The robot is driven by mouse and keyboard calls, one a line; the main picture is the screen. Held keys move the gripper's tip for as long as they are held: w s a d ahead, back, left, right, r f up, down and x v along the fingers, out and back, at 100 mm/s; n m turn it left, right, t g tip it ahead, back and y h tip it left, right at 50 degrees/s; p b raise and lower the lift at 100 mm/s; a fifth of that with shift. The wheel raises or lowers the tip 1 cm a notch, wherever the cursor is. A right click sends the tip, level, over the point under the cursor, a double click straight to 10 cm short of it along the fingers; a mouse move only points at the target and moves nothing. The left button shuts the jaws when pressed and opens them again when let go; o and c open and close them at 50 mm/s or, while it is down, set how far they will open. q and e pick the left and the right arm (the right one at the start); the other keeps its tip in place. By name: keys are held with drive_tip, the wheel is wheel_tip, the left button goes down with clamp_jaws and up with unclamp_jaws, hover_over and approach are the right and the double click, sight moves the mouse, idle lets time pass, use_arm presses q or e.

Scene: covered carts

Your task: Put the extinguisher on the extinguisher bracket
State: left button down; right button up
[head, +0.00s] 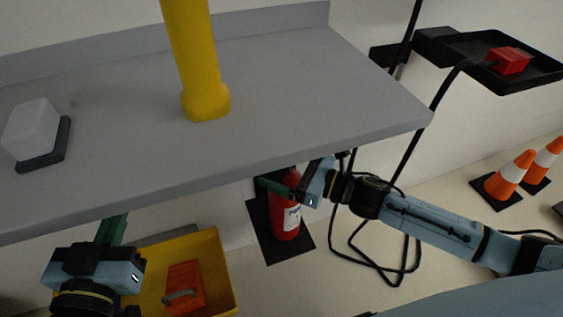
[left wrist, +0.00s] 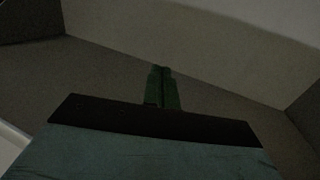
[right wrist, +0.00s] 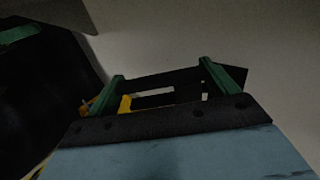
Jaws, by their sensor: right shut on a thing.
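The red extinguisher (head: 285,215) with a white label stands out below the grey shelf in the head view, in front of a black panel or mat. My right gripper (head: 278,188) is at its top, shut on it; the shelf edge and gripper partly hide the top. In the right wrist view my right gripper's green fingers (right wrist: 162,70) are apart, with dark parts and a bit of yellow between or beyond them. My left gripper (head: 113,226) is under the shelf's front edge; its fingers (left wrist: 163,72) are together and empty in the left wrist view. I cannot clearly make out the extinguisher bracket.
The grey shelf (head: 300,90) with a yellow post (head: 195,60) and a white block (head: 32,125) overhangs both grippers. A yellow bin (head: 225,270) holds an orange object (head: 185,285). Black cables hang right of the extinguisher. Traffic cones (head: 512,176) stand at the far right.

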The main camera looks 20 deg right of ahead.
use_arm(q)
drive_tip(key=shift+s+d+r+t+h+b, duration=0.1)
drive_tip(key=shift+r+t+h, duration=0.05)
drive_tip(key=shift+r+t, duration=0.4)
drive_tip(key=shift+d+r+t+h+b, duration=0.1)
drive_tip(key=shift+r+t+h+b, duration=0.15)
drive_tip(key=shift+r, duration=0.55)
drive_tip(key=shift+s+d+r+t+h, duration=0.1)
drive_tip(key=shift+r+t, duration=0.4)
drive_tip(key=shift+r, duration=0.15)
use_arm(e)
drive_tip(key=shift+w+f, duration=0.25)
drive_tip(key=shift+f, duration=0.05)
use_arm(q)
drive_tip(key=shift+r, duration=0.2)
use_arm(e)
drive_tip(key=shift+f, duration=0.1)
drive_tip(key=o, duration=1.9)
drive_tip(key=shift+s+f, duration=0.1)
drive_tip(key=shift+f, duration=0.1)
use_arm(q)
drive_tip(key=shift+r, duration=0.1)
